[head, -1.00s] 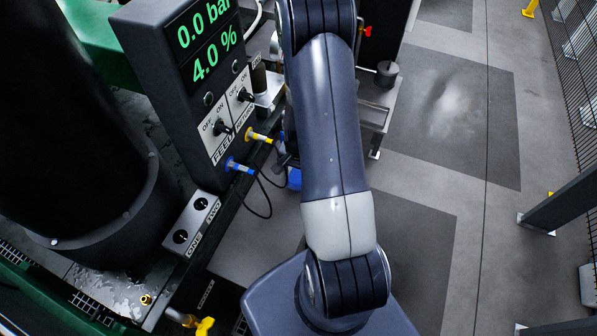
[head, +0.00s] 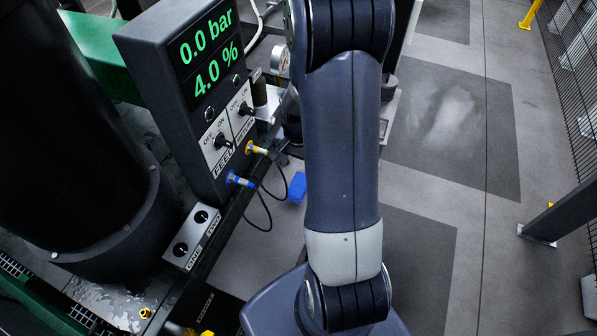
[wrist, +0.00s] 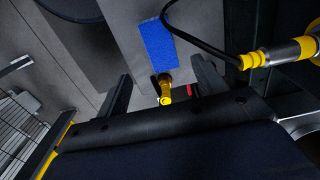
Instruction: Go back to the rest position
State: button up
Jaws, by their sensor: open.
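My gripper (wrist: 162,88) shows in the wrist view, its two dark fingers apart and open. A small yellow fitting (wrist: 166,97) appears between the fingers; I cannot tell its depth, but neither finger touches it visibly. In the head view my arm runs from the top edge down the middle, and my gripper is hidden there.
A control panel (head: 172,95) reading 0.0 bar and 4.0 % stands left of my arm. Blue (head: 238,180) and yellow (head: 257,148) connectors carry looping black cables. A blue block (head: 298,187) lies beyond. A dark cylinder (head: 70,130) fills the left. Floor (head: 440,230) at right is open.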

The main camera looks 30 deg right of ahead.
aim_at(298, 184)
jog(key=shift+r, duration=0.7)
jog(key=shift+f, duration=0.1)
notch_tip(298, 184, down, 13)
jog(key=shift+r+b, duration=0.2)
jog(key=shift+b, duration=0.2)
jog(key=shift+w+r+p, duration=0.1)
jog(key=shift+r+p, duration=0.25)
jog(key=shift+r, duration=1.05)
jog(key=shift+f, duration=0.15)
